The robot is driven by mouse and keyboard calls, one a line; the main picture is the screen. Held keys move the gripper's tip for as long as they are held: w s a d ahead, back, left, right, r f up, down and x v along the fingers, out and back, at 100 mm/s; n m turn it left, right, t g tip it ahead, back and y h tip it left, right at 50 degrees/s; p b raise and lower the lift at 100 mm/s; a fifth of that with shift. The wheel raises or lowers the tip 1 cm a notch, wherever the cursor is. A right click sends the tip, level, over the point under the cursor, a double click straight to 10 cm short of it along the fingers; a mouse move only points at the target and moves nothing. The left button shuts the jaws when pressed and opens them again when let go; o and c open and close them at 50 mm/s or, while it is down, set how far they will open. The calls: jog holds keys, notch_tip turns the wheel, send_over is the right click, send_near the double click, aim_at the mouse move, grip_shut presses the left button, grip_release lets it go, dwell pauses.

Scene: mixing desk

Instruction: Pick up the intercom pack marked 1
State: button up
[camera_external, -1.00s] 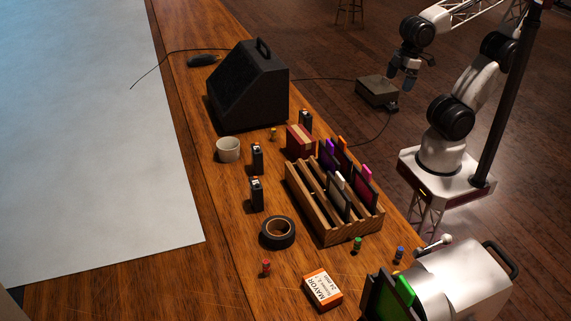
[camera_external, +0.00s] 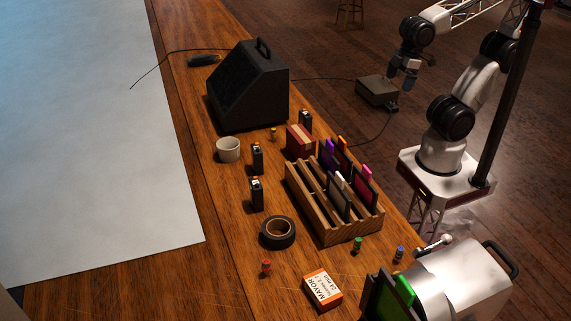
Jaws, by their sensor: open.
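Several small black packs with pale and orange tops stand upright on the wooden desk; they look like the intercom packs. My gripper (camera_external: 402,83) is open and empty, up at the right, off the desk's edge and well away from the packs.
A large pale sheet (camera_external: 80,150) is clear at left.

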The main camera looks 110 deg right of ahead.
jog(key=c, duration=0.6)
jog(key=m+g+y, duration=0.4)
jog(key=m+y, duration=0.7)
jog(key=m, duration=0.3)
send_over(254, 178)
jog(key=s+d, duration=0.2)
jog(key=s, duration=1)
notch_tip(254, 178, down, 12)
jog(key=w+d+f+m+y, duration=0.1)
jog(key=w+f, duration=0.2)
jog(key=w, duration=0.1)
jog(key=w+d+f+m+t+y, duration=0.1)
jog(key=w+f+m, duration=0.1)
jog(key=w+f, duration=0.1)
jog(key=w+d+f+m+t, duration=0.1)
jog(key=w+f, duration=0.3)
jog(key=shift+w+f+y, duration=0.1)
jog(key=shift+w+y, duration=0.3)
